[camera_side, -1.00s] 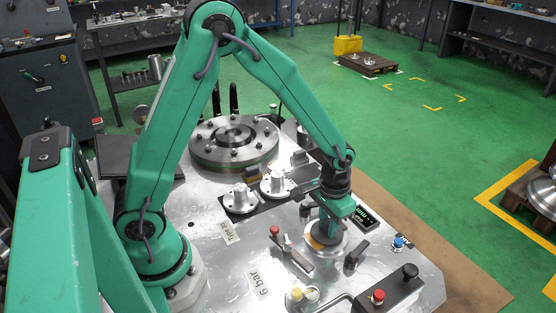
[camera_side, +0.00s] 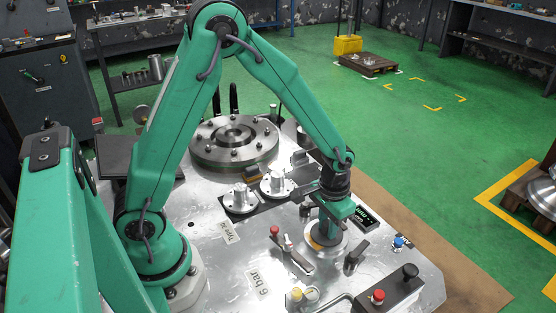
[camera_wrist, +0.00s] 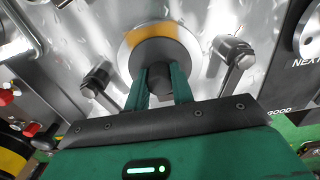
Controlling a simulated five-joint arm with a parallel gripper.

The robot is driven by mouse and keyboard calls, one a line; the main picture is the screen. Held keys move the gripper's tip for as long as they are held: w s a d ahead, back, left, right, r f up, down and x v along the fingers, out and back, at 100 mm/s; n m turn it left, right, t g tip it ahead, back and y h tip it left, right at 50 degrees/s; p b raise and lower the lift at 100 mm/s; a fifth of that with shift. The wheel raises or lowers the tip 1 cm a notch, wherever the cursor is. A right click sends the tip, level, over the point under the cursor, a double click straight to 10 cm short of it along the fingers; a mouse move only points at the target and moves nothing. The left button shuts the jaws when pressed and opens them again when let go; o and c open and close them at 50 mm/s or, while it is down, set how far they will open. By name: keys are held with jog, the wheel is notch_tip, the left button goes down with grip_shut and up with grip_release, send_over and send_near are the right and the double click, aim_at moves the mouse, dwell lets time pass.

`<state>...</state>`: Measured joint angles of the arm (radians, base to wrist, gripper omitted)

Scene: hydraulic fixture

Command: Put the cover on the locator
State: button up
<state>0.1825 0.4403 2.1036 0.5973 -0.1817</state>
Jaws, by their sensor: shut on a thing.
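My gripper (camera_wrist: 162,82) is shut on the knob of a dark grey round cover (camera_wrist: 168,52). In the side view my gripper (camera_side: 332,212) points down at the front right of the metal table, with the dark cover (camera_side: 325,236) below it. The locator (camera_wrist: 131,50) is a round silver disc with an orange-yellow patch, and it lies right behind the cover in the wrist view. It also shows in the side view (camera_side: 337,247). The cover hides its middle. I cannot tell whether the cover touches it.
Clamp-like dark and silver fittings (camera_wrist: 236,60) (camera_wrist: 97,78) stand on both sides of the locator. A red-knobbed lever (camera_side: 275,231), a black box with a red button (camera_side: 378,296) and a blue knob (camera_side: 399,242) are nearby. Two flanged metal parts (camera_side: 240,203) (camera_side: 277,186) stand behind left.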

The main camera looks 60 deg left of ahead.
aim_at(328, 222)
jog(key=o, duration=1)
jog(key=shift+o, duration=0.2)
notch_tip(328, 222, up, 7)
jog(key=shift+f, duration=0.15)
jog(key=shift+r, duration=0.55)
